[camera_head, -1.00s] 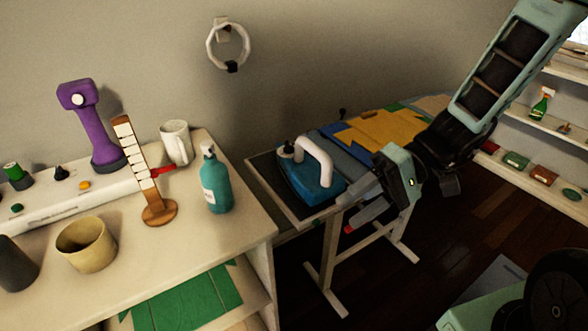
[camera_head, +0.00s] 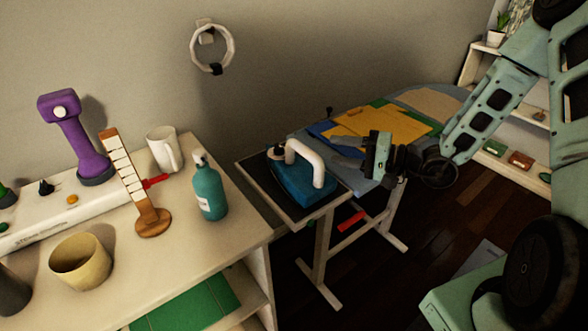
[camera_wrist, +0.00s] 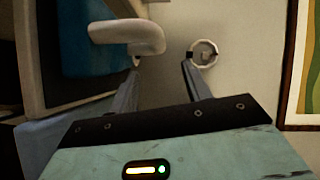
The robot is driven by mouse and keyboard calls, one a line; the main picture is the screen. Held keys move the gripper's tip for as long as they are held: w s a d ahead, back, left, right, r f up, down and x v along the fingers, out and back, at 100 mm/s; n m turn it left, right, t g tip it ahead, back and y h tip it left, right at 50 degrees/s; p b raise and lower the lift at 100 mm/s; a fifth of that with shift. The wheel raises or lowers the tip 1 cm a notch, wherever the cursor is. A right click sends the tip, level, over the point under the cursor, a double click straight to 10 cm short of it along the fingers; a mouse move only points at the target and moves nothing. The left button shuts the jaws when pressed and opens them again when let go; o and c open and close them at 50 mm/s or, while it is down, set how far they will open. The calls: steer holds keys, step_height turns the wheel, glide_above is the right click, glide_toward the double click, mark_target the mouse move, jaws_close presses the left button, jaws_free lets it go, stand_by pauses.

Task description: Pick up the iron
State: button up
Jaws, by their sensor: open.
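The iron has a blue body (camera_head: 297,183) and a white arched handle (camera_head: 306,160). It sits on the dark plate at the near end of the ironing board (camera_head: 420,98). My gripper (camera_head: 345,150) is open and empty, just right of the handle, with its fingers pointing left towards it. In the wrist view the white handle (camera_wrist: 125,35) shows ahead of the left finger, and the blue body is at the upper left. The handle is not between the fingers (camera_wrist: 162,68).
Folded clothes (camera_head: 385,125) lie on the board behind my gripper. A desk at left holds a teal bottle (camera_head: 210,190), a white mug (camera_head: 164,150), a wooden stand and a purple object. A white ring (camera_head: 212,48) hangs on the wall.

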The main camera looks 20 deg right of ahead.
mark_target(307, 148)
steer(key=x, duration=0.3)
steer(key=shift+a, duration=0.15)
steer(key=shift+p+x, duration=1.2)
steer(key=shift+x, duration=1.5)
steer(key=shift+s+a+f, duration=0.1)
steer(key=shift+s, duration=0.05)
jaws_close()
